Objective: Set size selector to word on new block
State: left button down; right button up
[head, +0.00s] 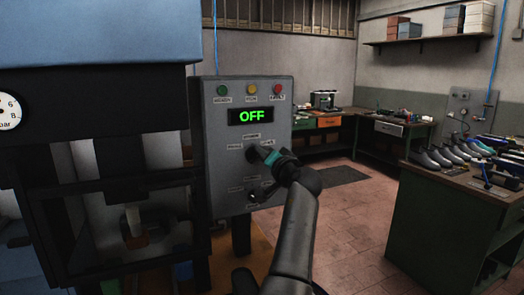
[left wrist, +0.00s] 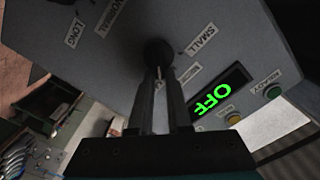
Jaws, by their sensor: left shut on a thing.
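The grey control panel (head: 225,170) stands right of the press, its display (head: 251,116) reading OFF in green. My left gripper (head: 265,155) is at the panel's upper dark knob, shut on it. In the left wrist view the two fingers (left wrist: 160,105) close on this round black selector knob (left wrist: 158,52). A thin light line shows on it between the fingers. A label beside it reads SMALL (left wrist: 202,40); another label is partly hidden by the fingers. A lower knob (head: 254,197) sits below. I cannot make out a block with a word. My right gripper is not in view.
The press (head: 95,165) with a pressure gauge (head: 8,108) fills the left. A green bench (head: 450,215) with several shoe forms stands at the right. Tiled floor (head: 355,225) lies open between. In the left wrist view, LONG (left wrist: 73,33) and NORMAL labels appear farther left.

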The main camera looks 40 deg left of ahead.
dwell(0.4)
pick_arm(q)
jog(key=c, duration=0.9)
grip_release()
jog(key=shift+o, duration=0.2)
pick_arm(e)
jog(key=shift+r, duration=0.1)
